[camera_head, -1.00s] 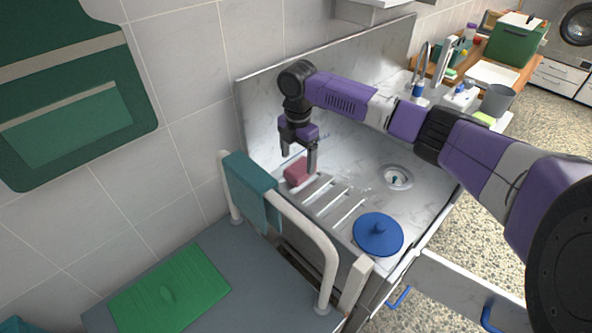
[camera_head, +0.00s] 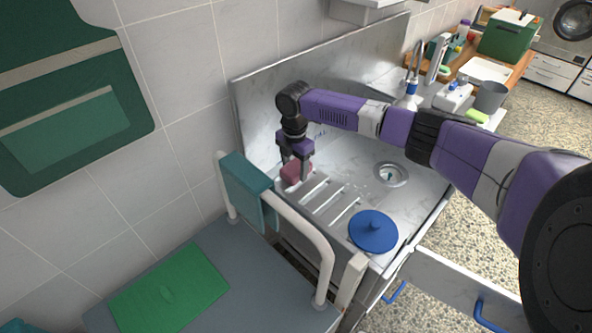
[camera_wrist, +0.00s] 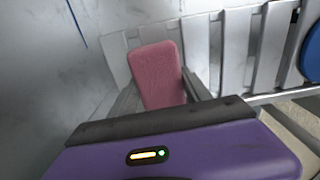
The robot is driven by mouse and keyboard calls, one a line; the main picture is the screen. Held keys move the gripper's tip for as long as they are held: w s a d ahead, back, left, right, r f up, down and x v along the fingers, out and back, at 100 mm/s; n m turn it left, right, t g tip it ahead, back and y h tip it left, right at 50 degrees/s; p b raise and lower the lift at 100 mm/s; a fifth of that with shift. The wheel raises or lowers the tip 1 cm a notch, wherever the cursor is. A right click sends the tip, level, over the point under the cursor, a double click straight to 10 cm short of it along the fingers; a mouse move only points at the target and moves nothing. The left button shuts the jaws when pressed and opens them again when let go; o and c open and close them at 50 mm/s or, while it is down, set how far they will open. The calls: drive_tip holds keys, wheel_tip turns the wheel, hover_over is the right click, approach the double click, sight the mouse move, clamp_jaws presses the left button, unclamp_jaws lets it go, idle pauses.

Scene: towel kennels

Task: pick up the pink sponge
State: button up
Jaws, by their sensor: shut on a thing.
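The pink sponge (camera_head: 296,172) is at the left end of the steel sink's drainboard, close to the back wall panel. My gripper (camera_head: 296,170) points down over it, with the fingers on either side of the sponge. In the wrist view the pink sponge (camera_wrist: 158,75) sits between the two grey fingers of my gripper (camera_wrist: 160,95), which are shut on it. Its lower end is hidden behind the gripper body. I cannot tell whether the sponge still touches the drainboard.
The sink (camera_head: 385,205) has drainboard slats, a drain (camera_head: 390,174) and a blue round lid (camera_head: 373,231). A white rail (camera_head: 318,243) with a teal towel (camera_head: 247,190) stands in front, left of the slats. A green mat (camera_head: 170,287) lies on the grey surface.

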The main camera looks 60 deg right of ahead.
sight(295, 166)
drive_tip(key=shift+r+b, duration=0.9)
drive_tip(key=shift+r, duration=4.15)
